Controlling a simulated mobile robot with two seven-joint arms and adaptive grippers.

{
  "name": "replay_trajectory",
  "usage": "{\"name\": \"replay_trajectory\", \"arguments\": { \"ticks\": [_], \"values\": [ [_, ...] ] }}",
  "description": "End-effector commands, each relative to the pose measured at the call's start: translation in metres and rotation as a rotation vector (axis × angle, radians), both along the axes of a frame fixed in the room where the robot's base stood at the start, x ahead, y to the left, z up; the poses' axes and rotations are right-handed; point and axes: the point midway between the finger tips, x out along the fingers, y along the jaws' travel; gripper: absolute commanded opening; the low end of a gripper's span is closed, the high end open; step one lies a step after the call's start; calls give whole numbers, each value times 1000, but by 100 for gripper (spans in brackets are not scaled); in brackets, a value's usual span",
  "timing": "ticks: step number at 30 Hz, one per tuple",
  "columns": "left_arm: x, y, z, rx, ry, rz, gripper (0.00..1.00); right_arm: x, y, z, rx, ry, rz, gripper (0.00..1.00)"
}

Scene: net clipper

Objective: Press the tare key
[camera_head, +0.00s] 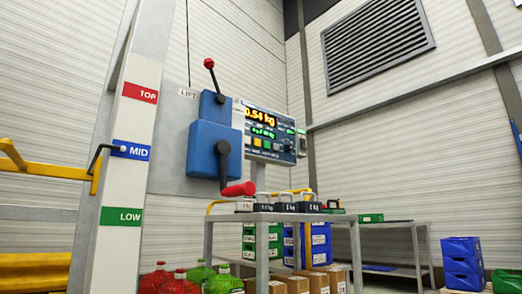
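A scale console (270,133) with a dark blue face stands behind and right of a blue lift box. Its upper amber display (262,117) reads about 0.54 kg, with a smaller green line of text below. A row of small keys (266,144), some yellow, sits under the displays. The key labels are too small to read, so I cannot tell which is the tare key. The blue box hides part of the console's left side. Neither of my grippers shows in this view.
The blue lift box (212,150) carries a red-knobbed lever and a red-handled crank. A post (128,190) marked TOP, MID and LOW stands left. A grey table (262,217) holds several weights before the console. Sacks, cartons and crates stand below.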

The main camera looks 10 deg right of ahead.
Motion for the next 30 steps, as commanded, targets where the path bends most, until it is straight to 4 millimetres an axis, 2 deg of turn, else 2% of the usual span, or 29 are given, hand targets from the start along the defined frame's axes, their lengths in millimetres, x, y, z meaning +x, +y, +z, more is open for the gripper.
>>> {"name": "replay_trajectory", "arguments": {
  "ticks": [13, 14, 18, 19, 30],
  "values": [
    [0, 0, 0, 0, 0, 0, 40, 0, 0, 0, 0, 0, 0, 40],
    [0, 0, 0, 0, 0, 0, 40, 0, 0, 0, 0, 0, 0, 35],
    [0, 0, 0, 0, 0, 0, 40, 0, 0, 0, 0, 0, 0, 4],
    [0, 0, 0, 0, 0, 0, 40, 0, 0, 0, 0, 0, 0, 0],
    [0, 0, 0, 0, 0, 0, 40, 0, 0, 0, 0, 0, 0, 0]
  ]
}}
